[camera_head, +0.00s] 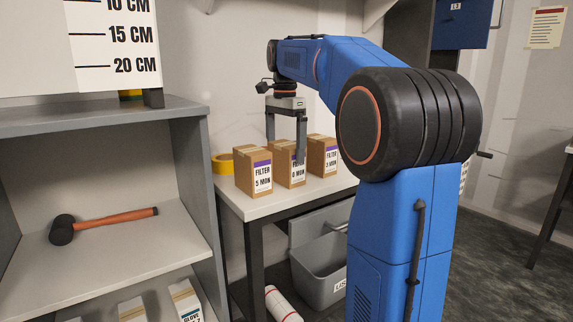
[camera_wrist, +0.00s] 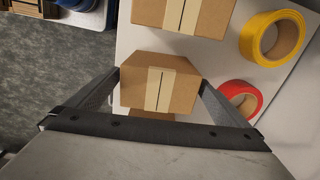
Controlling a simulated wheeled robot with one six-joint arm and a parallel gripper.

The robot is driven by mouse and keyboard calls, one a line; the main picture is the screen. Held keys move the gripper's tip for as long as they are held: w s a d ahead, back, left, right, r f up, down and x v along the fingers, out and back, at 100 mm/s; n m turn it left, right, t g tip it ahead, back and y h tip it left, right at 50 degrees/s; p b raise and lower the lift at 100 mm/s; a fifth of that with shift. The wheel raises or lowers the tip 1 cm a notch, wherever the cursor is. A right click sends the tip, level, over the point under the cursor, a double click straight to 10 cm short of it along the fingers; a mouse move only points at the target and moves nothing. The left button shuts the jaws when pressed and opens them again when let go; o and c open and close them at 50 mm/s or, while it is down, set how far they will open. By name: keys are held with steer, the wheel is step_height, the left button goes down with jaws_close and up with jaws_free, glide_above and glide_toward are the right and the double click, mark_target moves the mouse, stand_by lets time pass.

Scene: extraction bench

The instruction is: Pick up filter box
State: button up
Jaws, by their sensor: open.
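Three brown filter boxes stand in a row on the white bench top: the left box (camera_head: 253,172), labelled FILTER 5 MON, the middle box (camera_head: 290,171) and the right box (camera_head: 323,156). My gripper (camera_head: 286,150) is open and points down at the middle box, with one finger in front of its label. In the wrist view, a taped box (camera_wrist: 159,88) lies between the two open fingers (camera_wrist: 160,78), close to both tips. Contact cannot be told. Another box (camera_wrist: 185,13) is at the top edge of that view.
A yellow tape roll (camera_head: 222,164) lies left of the boxes and also shows in the wrist view (camera_wrist: 272,37). A red tape roll (camera_wrist: 241,97) is near the right finger. A shelf (camera_head: 120,231) holds a mallet (camera_head: 103,222).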

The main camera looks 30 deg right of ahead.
mark_target(287, 169)
steer(key=shift+d+f, duration=0.15)
steer(key=shift+f, duration=1.7)
steer(key=shift+d+f, duration=0.15)
steer(key=shift+f, duration=1.7)
steer(key=c, duration=1.1)
